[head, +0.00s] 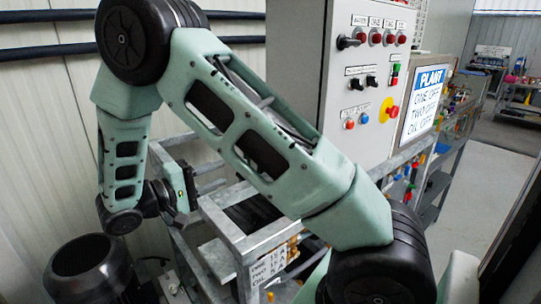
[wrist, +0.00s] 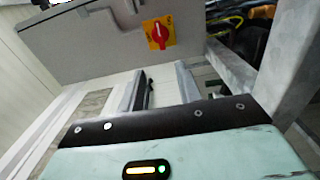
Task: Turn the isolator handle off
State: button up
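The isolator handle (wrist: 159,35) is a red rotary knob on a yellow plate, on the face of a grey box (wrist: 100,38) in the wrist view. The knob stands roughly upright, slightly tilted. The plate's small markings are too blurred to read. My gripper (wrist: 162,76) points towards the box, with its two fingers apart and nothing between them. In the picture the handle lies just above the fingertips, and they do not touch it. In the head view my gripper (head: 184,187) is at the left, beside the metal frame, and the handle is not visible there.
A grey control cabinet (head: 305,70) with knobs, buttons and a red stop button on yellow (head: 389,110) stands behind my arm. A galvanised frame (head: 215,225) is close to my gripper. A black motor (head: 90,270) stands lower left. Open floor (head: 490,190) lies at the right.

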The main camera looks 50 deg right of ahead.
jog(key=p+x, duration=0.6)
jog(key=x, duration=1.1)
jog(key=shift+s, duration=0.15)
jog(key=shift+a, duration=0.1)
grip_shut()
